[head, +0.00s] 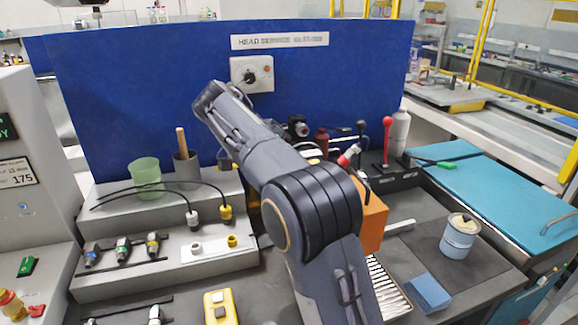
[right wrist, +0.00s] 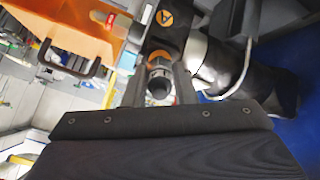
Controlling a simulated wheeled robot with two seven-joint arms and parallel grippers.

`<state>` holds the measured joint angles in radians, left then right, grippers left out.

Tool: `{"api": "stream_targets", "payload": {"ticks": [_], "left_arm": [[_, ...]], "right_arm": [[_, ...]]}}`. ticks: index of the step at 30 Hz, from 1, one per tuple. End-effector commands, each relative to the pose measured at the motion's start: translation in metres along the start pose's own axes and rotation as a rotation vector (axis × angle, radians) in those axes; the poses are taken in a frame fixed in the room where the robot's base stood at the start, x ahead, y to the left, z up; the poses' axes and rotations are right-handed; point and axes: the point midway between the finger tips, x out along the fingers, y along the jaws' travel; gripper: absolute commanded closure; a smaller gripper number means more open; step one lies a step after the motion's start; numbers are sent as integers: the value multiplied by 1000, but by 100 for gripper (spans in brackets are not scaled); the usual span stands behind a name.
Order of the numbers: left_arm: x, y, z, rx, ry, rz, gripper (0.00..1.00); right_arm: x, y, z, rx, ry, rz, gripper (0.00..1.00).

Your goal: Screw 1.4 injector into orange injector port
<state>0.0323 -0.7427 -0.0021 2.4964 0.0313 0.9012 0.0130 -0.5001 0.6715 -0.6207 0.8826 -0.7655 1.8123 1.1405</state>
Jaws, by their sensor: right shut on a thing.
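In the right wrist view my right gripper (right wrist: 159,92) is shut on a dark, round-ended piece (right wrist: 158,86), seen end-on between its fingers. It looks like the injector, but no label is readable. An orange ring (right wrist: 157,58) shows just beyond it, against a dark block (right wrist: 165,38) with an orange triangle mark. I cannot tell whether the ring belongs to the piece or to the port, nor how deep the piece sits. In the head view my right arm crosses the middle and hides the work spot; its fingertips are not visible. My left gripper is out of view.
A stepped grey rack (head: 90,290) on the left holds several injectors (head: 123,250) and cable plugs (head: 226,213). An orange box (head: 373,218) stands right of my arm. A blue panel (head: 130,90) closes the back. A tin (head: 459,238) stands at right.

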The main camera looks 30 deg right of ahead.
Motion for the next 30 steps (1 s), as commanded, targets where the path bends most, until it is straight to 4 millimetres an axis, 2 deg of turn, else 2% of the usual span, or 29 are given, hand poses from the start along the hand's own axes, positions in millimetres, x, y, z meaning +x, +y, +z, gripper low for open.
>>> {"api": "stream_targets", "payload": {"ticks": [14,24,25,30], "left_arm": [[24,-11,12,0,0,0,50],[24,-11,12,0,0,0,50],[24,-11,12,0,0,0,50],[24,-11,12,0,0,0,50]], "right_arm": [[2,0,1,488,2,0,100],[0,0,-1,540,1,1,100],[0,0,-1,540,1,1,68],[0,0,0,537,0,0,47]]}}
